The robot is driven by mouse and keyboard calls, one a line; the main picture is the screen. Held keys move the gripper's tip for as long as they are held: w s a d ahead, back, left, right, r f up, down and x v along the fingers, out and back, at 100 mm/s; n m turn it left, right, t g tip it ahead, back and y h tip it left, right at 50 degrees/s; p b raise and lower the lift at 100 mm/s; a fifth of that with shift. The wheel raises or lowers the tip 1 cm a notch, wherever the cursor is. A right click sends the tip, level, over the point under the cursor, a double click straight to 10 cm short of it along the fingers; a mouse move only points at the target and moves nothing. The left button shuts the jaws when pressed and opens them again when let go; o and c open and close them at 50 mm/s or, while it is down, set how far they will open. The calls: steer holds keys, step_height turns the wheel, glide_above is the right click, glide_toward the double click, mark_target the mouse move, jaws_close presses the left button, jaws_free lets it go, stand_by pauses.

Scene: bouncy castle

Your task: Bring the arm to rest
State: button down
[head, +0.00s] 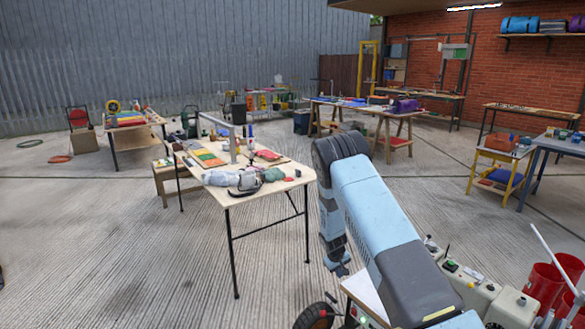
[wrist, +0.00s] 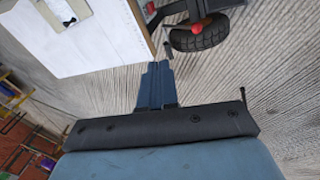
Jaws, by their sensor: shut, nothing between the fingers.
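My arm rises from the lower right of the head view, bends at a dark elbow and folds down. My gripper (head: 342,269) hangs at the end of the forearm, pointing down, beside the white-topped box on my base. No held thing shows in either view.
A folding table (head: 237,196) with cloths and tools stands left of my arm. Red buckets (head: 545,285) stand at the lower right, near my base. A yellow-legged stand (head: 497,165) is at the right. Ridged concrete floor (head: 130,240) is clear at the front left.

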steer(key=s+d+r+m+y, duration=0.1)
steer(key=s+r, duration=0.3)
steer(key=r, duration=0.9)
steer(key=s+d+r+m+t, duration=0.1)
steer(key=s+r, duration=0.4)
steer(key=r, duration=0.8)
steer(key=s+d+r+m+y, duration=0.1)
steer(key=s+r, duration=0.3)
steer(key=r, duration=0.9)
steer(key=s+r, duration=0.5)
steer(key=s, duration=0.6)
steer(key=s+d+r+m+t, duration=0.1)
steer(key=s+r, duration=0.4)
steer(key=s, duration=0.7)
steer(key=s+r+m+t, duration=0.1)
steer(key=s+r, duration=0.4)
steer(key=s, duration=0.6)
steer(key=shift+s+d, duration=0.3)
steer(key=shift+s, duration=0.05)
steer(key=shift+r, duration=0.1)
